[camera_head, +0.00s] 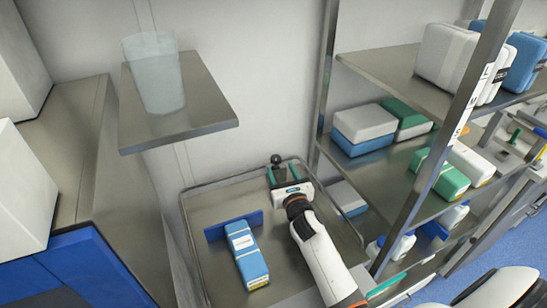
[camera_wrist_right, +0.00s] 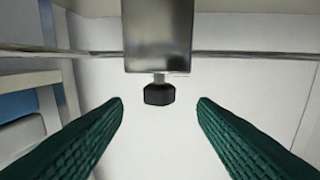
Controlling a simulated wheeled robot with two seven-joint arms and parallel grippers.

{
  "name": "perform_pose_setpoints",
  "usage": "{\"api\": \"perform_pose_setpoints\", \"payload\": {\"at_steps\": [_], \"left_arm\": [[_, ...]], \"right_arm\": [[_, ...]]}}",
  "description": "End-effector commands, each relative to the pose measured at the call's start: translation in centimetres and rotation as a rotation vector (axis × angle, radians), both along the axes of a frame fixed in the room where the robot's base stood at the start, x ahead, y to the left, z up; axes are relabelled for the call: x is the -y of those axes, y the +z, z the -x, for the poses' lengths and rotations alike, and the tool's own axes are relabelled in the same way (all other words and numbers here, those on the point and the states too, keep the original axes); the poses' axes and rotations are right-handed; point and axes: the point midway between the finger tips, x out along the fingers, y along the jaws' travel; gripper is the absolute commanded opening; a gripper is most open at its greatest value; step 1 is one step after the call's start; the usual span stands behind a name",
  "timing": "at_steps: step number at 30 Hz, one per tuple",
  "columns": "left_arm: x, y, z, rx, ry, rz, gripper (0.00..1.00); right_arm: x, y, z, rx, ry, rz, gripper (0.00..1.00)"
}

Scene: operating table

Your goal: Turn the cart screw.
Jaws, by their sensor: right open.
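The cart screw is a small black knob (camera_wrist_right: 159,94) on a short metal stem under a metal block (camera_wrist_right: 158,40) in the right wrist view. In the head view a dark round knob (camera_head: 276,159) shows at the back edge of the metal cart tray. My right gripper (camera_head: 284,173) reaches to that back edge. Its two green fingers (camera_wrist_right: 160,107) are open, one on each side of the knob, with clear gaps and no contact visible. My left gripper is not in view.
The cart tray (camera_head: 205,270) holds a blue-and-white box (camera_head: 247,257) and a blue bracket-like piece (camera_head: 232,226). A shelf with a translucent cup (camera_head: 154,75) is at the upper left. Racks with boxes (camera_head: 365,128) stand close on the right. A thin metal rail (camera_wrist_right: 240,54) runs behind the block.

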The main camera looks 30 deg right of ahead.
Motion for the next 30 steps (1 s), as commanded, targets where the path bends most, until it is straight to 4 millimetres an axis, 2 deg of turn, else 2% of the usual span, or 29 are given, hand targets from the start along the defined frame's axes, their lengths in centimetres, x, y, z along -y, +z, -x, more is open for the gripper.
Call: {"api": "perform_pose_setpoints", "payload": {"at_steps": [1,6,12,17,24,25,30], "left_arm": [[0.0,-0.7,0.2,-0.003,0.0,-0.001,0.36],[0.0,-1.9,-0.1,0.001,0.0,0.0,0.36],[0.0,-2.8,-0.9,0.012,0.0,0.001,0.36],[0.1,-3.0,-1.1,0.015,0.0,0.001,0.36],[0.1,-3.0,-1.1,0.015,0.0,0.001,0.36],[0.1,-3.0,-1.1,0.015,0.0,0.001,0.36],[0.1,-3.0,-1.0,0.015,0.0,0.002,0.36]], "right_arm": [[0.2,-0.2,-1.3,0.003,0.001,0.0,0.52],[0.8,-0.3,-4.5,0.002,0.001,-0.002,0.52],[1.3,-0.2,-7.1,0.001,0.0,-0.003,0.52],[1.4,-0.1,-7.8,0.0,0.0,-0.004,0.52],[1.4,0.0,-7.9,0.0,0.0,-0.004,0.52],[1.4,0.0,-7.9,0.0,0.0,-0.004,0.51],[1.4,0.0,-7.9,0.0,0.0,-0.004,0.23]]}}
